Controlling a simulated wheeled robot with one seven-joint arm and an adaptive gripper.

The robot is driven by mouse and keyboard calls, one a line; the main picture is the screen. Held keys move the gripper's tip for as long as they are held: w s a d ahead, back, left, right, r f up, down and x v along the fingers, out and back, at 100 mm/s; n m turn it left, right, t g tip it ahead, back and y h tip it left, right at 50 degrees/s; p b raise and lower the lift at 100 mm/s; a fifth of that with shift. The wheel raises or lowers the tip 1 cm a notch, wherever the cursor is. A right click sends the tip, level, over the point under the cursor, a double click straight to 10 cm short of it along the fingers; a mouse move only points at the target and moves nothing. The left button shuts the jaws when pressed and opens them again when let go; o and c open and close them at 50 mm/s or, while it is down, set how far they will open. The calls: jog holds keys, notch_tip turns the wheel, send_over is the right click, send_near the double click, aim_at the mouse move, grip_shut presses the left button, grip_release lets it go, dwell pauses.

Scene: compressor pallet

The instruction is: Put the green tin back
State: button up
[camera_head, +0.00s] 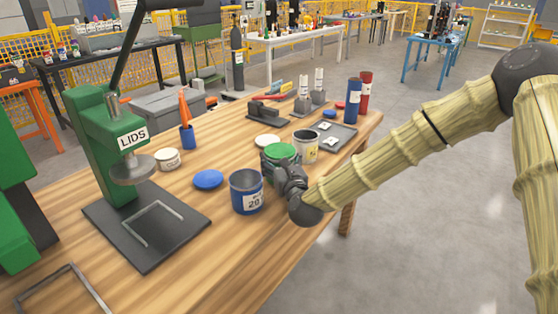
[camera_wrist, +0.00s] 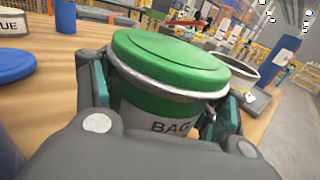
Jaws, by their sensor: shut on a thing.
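The green tin (camera_head: 281,150) has a green lid and stands upright between the fingers of my gripper (camera_head: 283,168) near the right edge of the wooden table. In the wrist view, the green tin (camera_wrist: 165,75) fills the middle, its lid on and part of a label reading "BAG" showing. My gripper (camera_wrist: 165,105) is shut on its sides. Its lower part is hidden by my gripper, so I cannot tell whether it touches the table.
A blue open tin (camera_head: 246,192) stands left of my gripper, and a white open tin (camera_head: 305,146) close on the right. A blue lid (camera_head: 208,179) and a white lid (camera_head: 267,141) lie nearby. The green "LIDS" press (camera_head: 105,140) stands at the left. A grey tray (camera_head: 335,135) lies behind.

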jog(key=o, duration=1.9)
jog(key=shift+f, duration=0.1)
jog(key=shift+r, duration=0.25)
jog(key=v, duration=1.2)
jog(key=shift+f, duration=0.1)
